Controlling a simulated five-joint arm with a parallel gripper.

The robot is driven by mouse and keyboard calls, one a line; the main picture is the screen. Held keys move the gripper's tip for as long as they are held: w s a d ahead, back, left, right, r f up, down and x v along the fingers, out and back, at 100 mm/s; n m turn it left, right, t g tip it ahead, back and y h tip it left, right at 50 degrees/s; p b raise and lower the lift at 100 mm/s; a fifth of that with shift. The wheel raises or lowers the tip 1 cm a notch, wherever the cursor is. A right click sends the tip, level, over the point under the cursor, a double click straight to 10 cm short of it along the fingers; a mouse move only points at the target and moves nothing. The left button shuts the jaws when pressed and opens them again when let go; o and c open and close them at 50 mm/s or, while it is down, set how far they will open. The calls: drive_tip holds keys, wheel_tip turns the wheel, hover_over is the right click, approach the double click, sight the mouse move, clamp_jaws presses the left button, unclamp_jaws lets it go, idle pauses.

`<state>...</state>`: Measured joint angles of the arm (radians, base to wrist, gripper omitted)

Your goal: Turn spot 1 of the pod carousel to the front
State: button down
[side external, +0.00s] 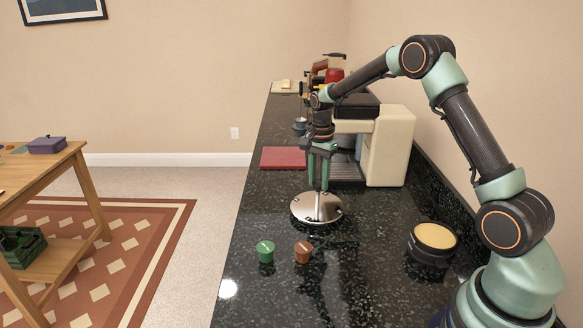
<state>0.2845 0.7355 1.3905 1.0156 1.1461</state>
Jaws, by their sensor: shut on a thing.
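The pod carousel (304,214) is a low, shiny, round metal disc on the dark speckled counter. My gripper (318,186) points straight down over its far part, with its fingertips at the top of the disc. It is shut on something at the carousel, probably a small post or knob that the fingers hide. The spot numbers are too small to read, so I cannot tell which spot faces the front. A green pod (265,251) and a brown pod (303,251) stand on the counter in front of the carousel.
A cream coffee machine (390,150) stands behind the carousel to the right. A red mat (283,158) lies at the back left. A dark round container with a tan top (434,240) stands at the right. The counter's front left is clear.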

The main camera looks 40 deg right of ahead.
drive_tip(key=shift+m, duration=0.4)
idle(0.7)
drive_tip(key=m, duration=0.3)
drive_tip(key=shift+m, duration=1.8)
drive_tip(key=c, duration=0.5)
unclamp_jaws()
drive_tip(key=shift+c, duration=0.2)
drive_tip(key=shift+r, duration=0.1)
